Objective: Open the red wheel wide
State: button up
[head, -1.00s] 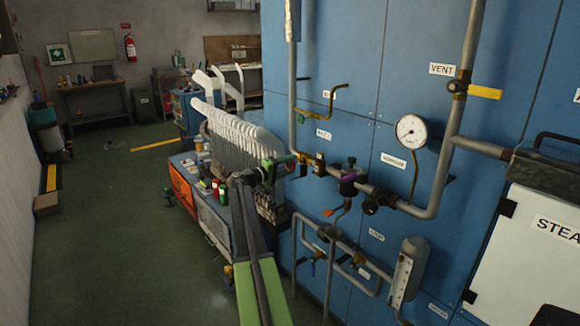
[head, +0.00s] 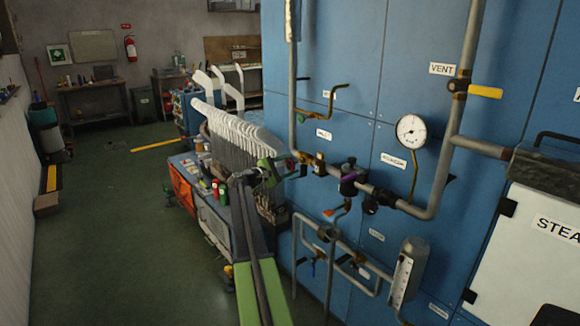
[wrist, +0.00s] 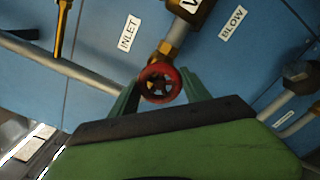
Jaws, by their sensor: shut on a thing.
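The red wheel (wrist: 160,83) is a small spoked handwheel on a brass valve stem. In the wrist view it sits between the two green fingers of my gripper (wrist: 160,75), which is shut on it. The brass valve (wrist: 172,45) rises behind the wheel and joins the pipework. In the head view my gripper (head: 276,168) is at the left end of the valve line, beside the blue panel; the wheel cannot be made out there.
The blue panel (head: 345,75) carries pipes, a round gauge (head: 411,131), a yellow-handled vent valve (head: 484,92) and a purple-topped fitting (head: 348,186).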

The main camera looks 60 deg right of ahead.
jog(key=n, duration=0.6)
jog(key=shift+s+a+f, duration=0.1)
jog(key=shift+s+f, duration=0.05)
jog(key=shift+f, duration=0.05)
jog(key=n, duration=0.6)
jog(key=shift+s+n, duration=0.1)
jog(key=shift+n, duration=0.2)
jog(key=n, duration=0.6)
jog(key=shift+r, duration=0.1)
jog(key=n, duration=0.6)
jog(key=shift+s, duration=0.1)
jog(key=shift+n, duration=0.3)
jog(key=shift+r, duration=0.1)
jog(key=o, duration=1.3)
jog(key=shift+o, duration=0.4)
